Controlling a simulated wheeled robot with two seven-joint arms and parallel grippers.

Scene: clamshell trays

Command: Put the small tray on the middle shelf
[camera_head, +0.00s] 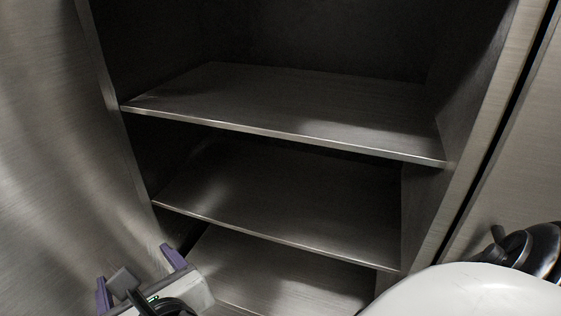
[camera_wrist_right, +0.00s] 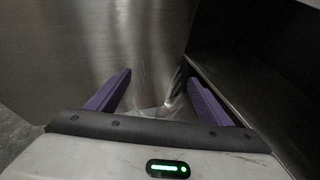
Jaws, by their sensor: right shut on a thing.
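My right gripper (camera_head: 139,275) is at the lower left, in front of the cabinet's left side and below the middle shelf's front left corner. Its two purple fingers stand apart, and it also shows in the right wrist view (camera_wrist_right: 159,78). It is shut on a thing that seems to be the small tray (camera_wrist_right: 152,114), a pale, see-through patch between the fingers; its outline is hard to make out. The middle shelf (camera_head: 290,200) is bare metal between an upper and a lower shelf. My left gripper is not in view.
The upper shelf (camera_head: 290,103) and lower shelf (camera_head: 275,275) are also empty. The cabinet's left side panel (camera_head: 50,130) and right upright (camera_head: 485,130) bound the opening. In the right wrist view, a dark shelf edge (camera_wrist_right: 240,105) runs close beside the right finger.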

